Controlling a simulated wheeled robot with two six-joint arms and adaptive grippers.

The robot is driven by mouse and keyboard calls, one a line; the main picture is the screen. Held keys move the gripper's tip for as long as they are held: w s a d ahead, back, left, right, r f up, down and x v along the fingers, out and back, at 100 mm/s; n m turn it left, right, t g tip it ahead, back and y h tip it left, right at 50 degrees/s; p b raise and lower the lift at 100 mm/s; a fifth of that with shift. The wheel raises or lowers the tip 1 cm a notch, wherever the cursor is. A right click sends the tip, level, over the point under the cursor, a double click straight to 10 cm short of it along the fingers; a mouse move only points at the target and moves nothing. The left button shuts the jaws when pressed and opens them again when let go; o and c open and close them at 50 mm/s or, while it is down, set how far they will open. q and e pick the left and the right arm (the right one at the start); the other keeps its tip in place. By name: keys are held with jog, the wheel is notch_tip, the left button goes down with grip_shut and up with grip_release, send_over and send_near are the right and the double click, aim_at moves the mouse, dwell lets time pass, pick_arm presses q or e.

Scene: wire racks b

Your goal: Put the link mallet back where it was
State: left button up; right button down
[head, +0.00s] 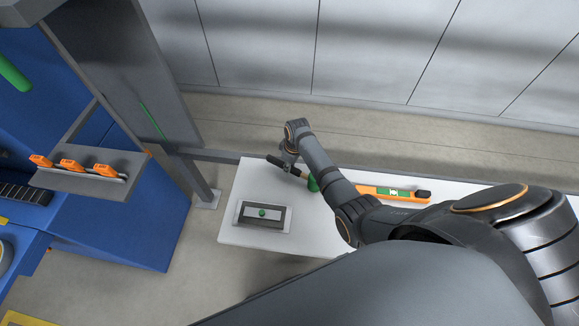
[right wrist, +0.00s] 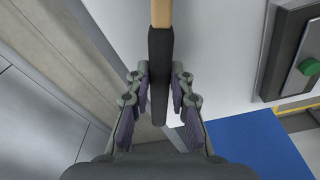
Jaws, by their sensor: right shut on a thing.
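The link mallet has a black grip, a light wooden shaft and a green head (head: 313,184). In the head view it is at the far side of the white table, and my arm hides part of it. My right gripper (head: 288,157) is shut on the black grip. The right wrist view shows the grip (right wrist: 160,65) between the two fingers (right wrist: 160,85), with the wooden shaft running out of the top of the picture. The mallet head is outside that view. I cannot tell whether the mallet touches the table. My left gripper is not in view.
A grey box with a green button (head: 262,213) sits on the white table (head: 238,200) at left. An orange and green level (head: 393,193) lies right of the mallet. A grey shelf (head: 85,182) with orange items is at the left, by a blue cabinet (head: 145,220).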

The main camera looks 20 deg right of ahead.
aim_at(293, 168)
jog(key=shift+f, duration=0.15)
jog(key=c, duration=1.2)
grip_release()
jog(key=r, duration=0.4)
jog(key=s+r+p, duration=0.1)
jog(key=r, duration=0.7)
jog(key=shift+s+d+r+p, duration=0.1)
jog(key=shift+s+d+p, duration=0.05)
jog(key=shift+d+p, duration=0.25)
